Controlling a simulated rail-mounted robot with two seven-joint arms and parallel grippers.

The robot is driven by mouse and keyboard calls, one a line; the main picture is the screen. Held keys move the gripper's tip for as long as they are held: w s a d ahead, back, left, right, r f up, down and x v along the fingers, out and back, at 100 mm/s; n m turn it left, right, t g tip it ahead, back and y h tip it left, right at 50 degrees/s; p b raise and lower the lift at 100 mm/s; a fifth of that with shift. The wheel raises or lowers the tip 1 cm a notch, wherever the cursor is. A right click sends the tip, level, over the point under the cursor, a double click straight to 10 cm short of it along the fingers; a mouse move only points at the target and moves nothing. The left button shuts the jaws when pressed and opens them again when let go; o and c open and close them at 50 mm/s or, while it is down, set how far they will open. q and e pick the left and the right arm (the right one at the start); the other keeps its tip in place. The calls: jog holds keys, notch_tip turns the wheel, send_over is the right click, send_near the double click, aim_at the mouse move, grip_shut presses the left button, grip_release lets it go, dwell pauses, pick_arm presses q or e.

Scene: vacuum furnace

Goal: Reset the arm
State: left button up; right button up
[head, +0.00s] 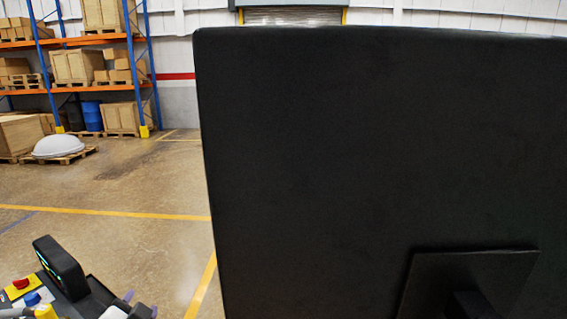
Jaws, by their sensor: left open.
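My left gripper (140,304) shows only in part at the bottom left of the head view, cut off by the lower edge. Its two fingertips stand apart, with nothing seen between them. Most of the left arm is out of the picture. My right arm and gripper are not in view. No furnace part can be made out.
A large black panel (350,150), like the back of a screen, fills the middle and right, hiding what lies behind. A red button (20,284) on yellow sits bottom left. Storage racks (90,88) and a pallet with a pale dome (60,145) stand back left. Floor between is clear.

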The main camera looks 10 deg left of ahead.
pick_arm(q)
jog(key=s+d+f+g+h, duration=0.1)
jog(key=s+d+f+h, duration=0.15)
jog(key=f, duration=0.25)
jog(key=s+d+f+h, duration=0.1)
jog(key=s+d+f, duration=0.2)
jog(key=d+f, duration=0.1)
jog(key=s+d+f+n+g+h, duration=0.1)
jog(key=s+d+f+g, duration=0.25)
jog(key=s+f, duration=0.8)
jog(key=s+d+f+n+g+h, duration=0.1)
jog(key=s+d+f+g+h, duration=0.3)
jog(key=s+f, duration=0.8)
notch_tip(320, 180, up, 16)
jog(key=g+y+p, duration=0.1)
jog(key=y+p, duration=0.1)
jog(key=p, duration=1.3)
jog(key=shift+s+a+r+p, duration=0.25)
jog(key=shift+s+a+p, duration=0.05)
jog(key=shift+s+p, duration=0.1)
